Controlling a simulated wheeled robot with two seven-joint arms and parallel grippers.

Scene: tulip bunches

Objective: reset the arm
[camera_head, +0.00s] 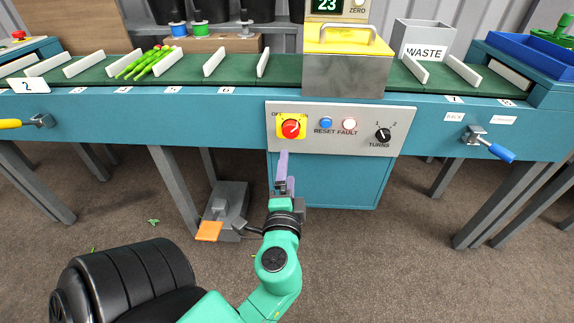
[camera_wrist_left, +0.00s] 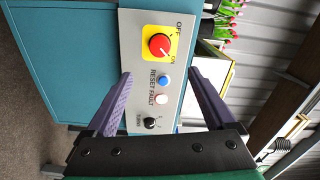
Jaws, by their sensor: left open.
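My left gripper (camera_head: 283,165) is green with purple fingers. It points up and away from me, in front of the teal machine's front panel. In the left wrist view, my left gripper (camera_wrist_left: 165,92) shows its two purple fingers spread well apart with nothing held between them. The grey control panel (camera_head: 340,128) lies beyond the fingers; it also shows in the left wrist view (camera_wrist_left: 137,68). The panel has a red knob on a yellow plate (camera_head: 291,127), blue and white buttons and a black turns dial (camera_head: 383,135). My right gripper is not in view.
A tulip bunch (camera_head: 145,62) lies on the green slotted conveyor (camera_head: 190,70). A yellow-topped machine head (camera_head: 345,65) stands over it, with a display reading 23. A waste bin (camera_head: 423,38) is behind. A foot pedal (camera_head: 209,231) sits on the floor.

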